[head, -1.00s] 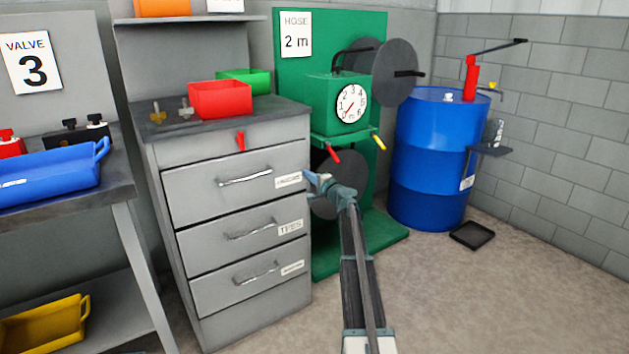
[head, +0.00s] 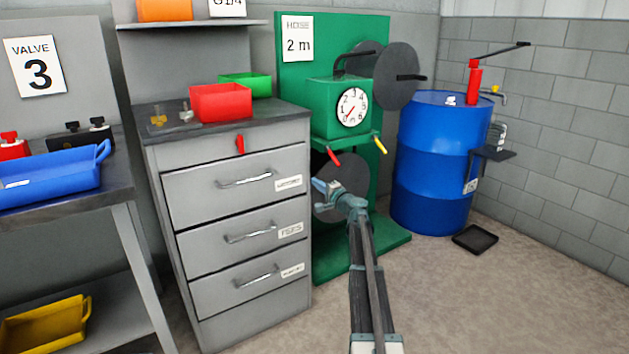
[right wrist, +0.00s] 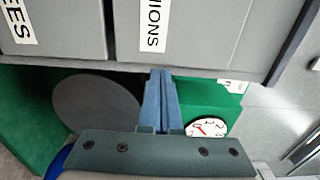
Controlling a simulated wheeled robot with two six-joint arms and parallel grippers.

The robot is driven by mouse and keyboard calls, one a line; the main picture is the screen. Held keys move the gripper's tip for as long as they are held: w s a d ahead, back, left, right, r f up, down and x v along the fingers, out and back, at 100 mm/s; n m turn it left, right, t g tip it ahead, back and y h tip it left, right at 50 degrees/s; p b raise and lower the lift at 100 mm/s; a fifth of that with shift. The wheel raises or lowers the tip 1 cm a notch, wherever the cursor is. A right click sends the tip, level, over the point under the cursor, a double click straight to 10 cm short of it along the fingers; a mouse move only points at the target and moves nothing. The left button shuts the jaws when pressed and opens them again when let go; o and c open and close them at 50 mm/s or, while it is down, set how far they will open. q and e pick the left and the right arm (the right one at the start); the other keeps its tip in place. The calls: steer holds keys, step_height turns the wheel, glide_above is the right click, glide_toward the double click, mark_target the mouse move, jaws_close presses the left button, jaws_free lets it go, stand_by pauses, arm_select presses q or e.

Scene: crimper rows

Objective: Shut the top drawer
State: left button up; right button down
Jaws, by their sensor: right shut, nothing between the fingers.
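The top drawer (head: 235,188) is the uppermost of the grey drawers in the cabinet, with a bar handle (head: 245,182) and a white label (head: 288,183). It looks flush or nearly flush with the drawers below; I cannot tell whether a small gap remains. In the right wrist view its front (right wrist: 195,35) shows a label ending in "IONS". My right gripper (head: 318,187) is shut and empty, just right of the drawer's right edge in the head view. Its blue fingers (right wrist: 161,75) point at the drawer's side edge; contact is unclear. My left gripper is not in view.
The second drawer (head: 240,238) and bottom drawer (head: 250,282) look closed. A red tray (head: 220,103) stands on the cabinet top. The green hose stand (head: 385,240) is close behind my right gripper. A blue drum (head: 430,160) stands farther right, with open floor before it.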

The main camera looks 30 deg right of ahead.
steer(key=s, duration=0.8)
steer(key=shift+s+a, duration=0.25)
steer(key=shift+s, duration=0.15)
